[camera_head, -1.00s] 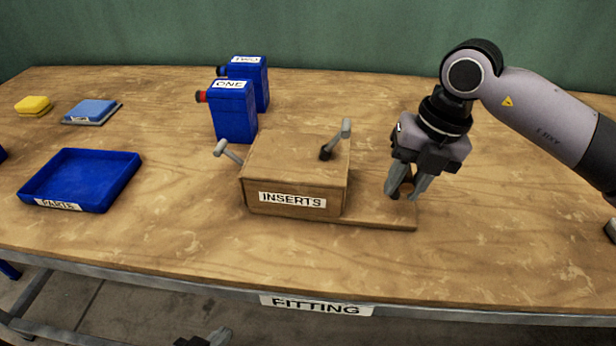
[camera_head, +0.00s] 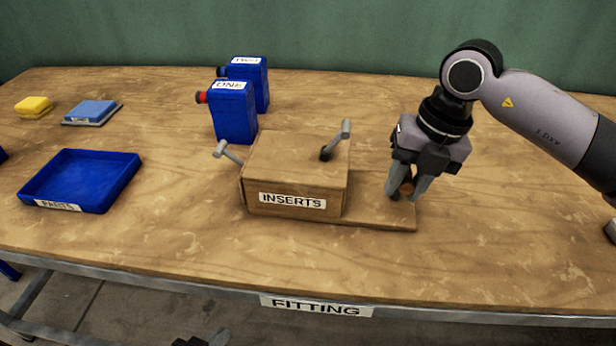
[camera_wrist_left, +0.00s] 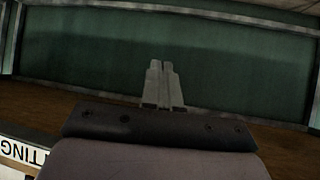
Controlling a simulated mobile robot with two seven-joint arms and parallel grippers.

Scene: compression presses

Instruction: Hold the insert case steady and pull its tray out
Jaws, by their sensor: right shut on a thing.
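The insert case (camera_head: 292,175) is a brown wooden box labelled INSERTS, in the middle of the table in the head view. A thin wooden board (camera_head: 372,218) sticks out at its right foot. My right gripper (camera_head: 406,190) is shut on a small brown knob (camera_head: 408,187) above this board, to the right of the case. The tray's body is hidden, and I cannot see how the knob joins it. My left gripper (camera_head: 207,341) shows only in part at the bottom edge, away from the case. In the left wrist view its fingers (camera_wrist_left: 162,70) are together and empty.
A blue PARTS tray (camera_head: 118,172), a blue block (camera_head: 93,109) and a yellow block (camera_head: 34,104) lie left. The table front is clear.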

